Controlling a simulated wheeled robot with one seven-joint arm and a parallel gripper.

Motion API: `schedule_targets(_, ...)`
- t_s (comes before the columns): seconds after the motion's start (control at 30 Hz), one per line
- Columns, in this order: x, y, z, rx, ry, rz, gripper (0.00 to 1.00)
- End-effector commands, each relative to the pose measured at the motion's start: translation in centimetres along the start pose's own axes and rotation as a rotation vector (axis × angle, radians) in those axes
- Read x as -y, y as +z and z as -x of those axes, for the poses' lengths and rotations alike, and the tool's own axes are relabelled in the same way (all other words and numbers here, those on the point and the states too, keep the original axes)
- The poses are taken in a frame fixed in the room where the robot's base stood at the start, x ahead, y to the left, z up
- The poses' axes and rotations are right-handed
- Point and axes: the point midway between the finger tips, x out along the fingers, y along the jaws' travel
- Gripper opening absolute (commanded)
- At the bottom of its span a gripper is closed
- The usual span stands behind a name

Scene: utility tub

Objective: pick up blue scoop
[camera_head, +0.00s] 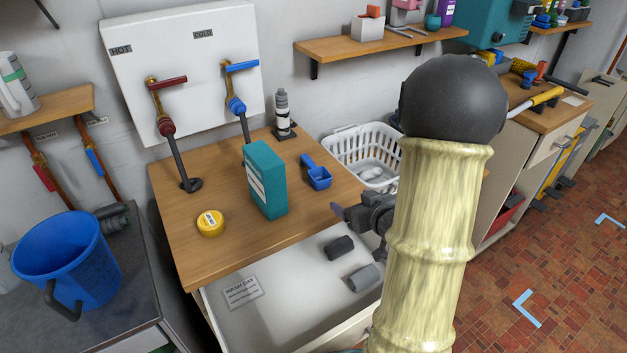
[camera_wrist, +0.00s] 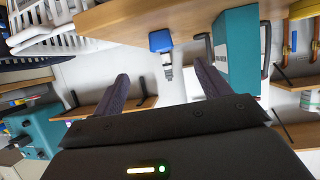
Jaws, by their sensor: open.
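The blue scoop (camera_head: 317,175) lies on the wooden worktop (camera_head: 190,250), right of a teal box (camera_head: 266,182). Its cup is toward the front and its handle points toward the back left. In the wrist view the scoop (camera_wrist: 160,41) shows ahead, between the lines of my two fingers. My gripper (camera_head: 340,211) is off the worktop's right front edge, close to the scoop but apart from it. In the wrist view my gripper (camera_wrist: 163,82) is open, with nothing between its fingers. My arm hides part of the gripper in the head view.
The teal box stands close to the scoop's left. A yellow round tin (camera_head: 210,223) lies farther left. A black and white bottle (camera_head: 283,112) stands behind. A white basket (camera_head: 365,150) is right of the worktop. An open drawer (camera_head: 300,278) with dark items lies below the front edge.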

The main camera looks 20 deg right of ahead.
Motion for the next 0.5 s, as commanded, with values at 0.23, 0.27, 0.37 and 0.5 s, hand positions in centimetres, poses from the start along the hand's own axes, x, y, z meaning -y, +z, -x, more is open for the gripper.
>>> schedule_targets(0.23, -0.06, 0.02, 0.06, -0.028, -0.015, -0.005, 0.76)
schedule_targets(0.27, -0.06, 0.02, 0.06, -0.028, -0.015, -0.005, 0.76)
schedule_targets(0.37, -0.05, 0.00, 0.05, -0.027, -0.015, -0.005, 0.76)
schedule_targets(0.5, -0.05, -0.18, -0.27, -0.026, -0.017, -0.005, 0.76)
